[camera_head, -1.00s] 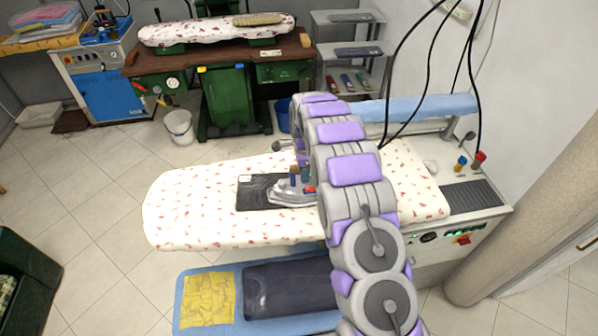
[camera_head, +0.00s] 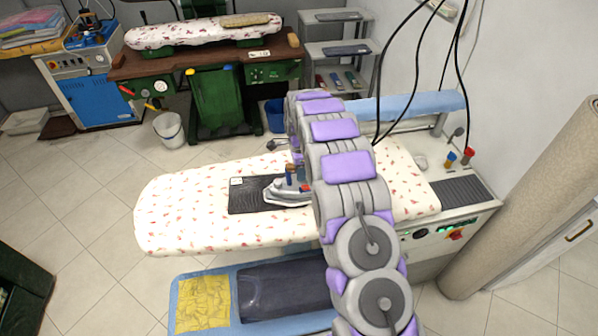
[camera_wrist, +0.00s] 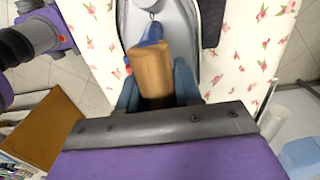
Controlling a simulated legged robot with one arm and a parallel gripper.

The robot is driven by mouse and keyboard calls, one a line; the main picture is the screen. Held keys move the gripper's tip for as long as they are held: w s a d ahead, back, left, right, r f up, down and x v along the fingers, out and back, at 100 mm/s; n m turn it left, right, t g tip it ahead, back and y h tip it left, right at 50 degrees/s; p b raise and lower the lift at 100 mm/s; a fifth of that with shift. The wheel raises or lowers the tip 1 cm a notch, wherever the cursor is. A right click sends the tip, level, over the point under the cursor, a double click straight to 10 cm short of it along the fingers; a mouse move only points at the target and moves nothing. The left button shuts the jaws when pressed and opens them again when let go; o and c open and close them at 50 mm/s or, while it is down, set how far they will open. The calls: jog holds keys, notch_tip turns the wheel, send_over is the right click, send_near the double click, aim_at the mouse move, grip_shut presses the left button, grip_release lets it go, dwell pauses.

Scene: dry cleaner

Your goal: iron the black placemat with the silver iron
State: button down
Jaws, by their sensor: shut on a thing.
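The black placemat (camera_head: 246,197) lies flat on the flower-patterned ironing board, with a small white label at its left corner. The silver iron (camera_head: 283,196) rests on the right part of the placemat, its tip pointing left. In the wrist view, my gripper (camera_wrist: 157,88) has its blue fingers on both sides of the iron's wooden handle (camera_wrist: 152,73) and is shut on it. The silver body of the iron (camera_wrist: 175,22) shows beyond the handle. My arm hides the right end of the iron in the head view, and most of my gripper.
The ironing board (camera_head: 170,215) has free cloth left of the placemat. A blue lower shelf (camera_head: 255,325) holds a yellow cloth (camera_head: 203,302) and a dark folded garment (camera_head: 283,290). Black cables (camera_head: 380,75) hang at the right. A white bucket (camera_head: 168,129) stands on the floor behind.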

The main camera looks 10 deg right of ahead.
jog(key=shift+r+p, duration=0.5)
jog(key=shift+r, duration=2.05)
jog(key=shift+r, duration=0.15)
jog(key=shift+r+p, duration=0.5)
jog(key=shift+r, duration=0.9)
jog(key=s+a+r+n+b, duration=0.1)
jog(key=s+r+n+b, duration=0.2)
jog(key=n, duration=1.5)
jog(key=s+b, duration=0.4)
jog(key=s, duration=0.2)
jog(key=shift+s+a+r, duration=0.2)
jog(key=shift+s+r, duration=0.1)
jog(key=shift+s, duration=0.05)
jog(key=shift+s, duration=0.1)
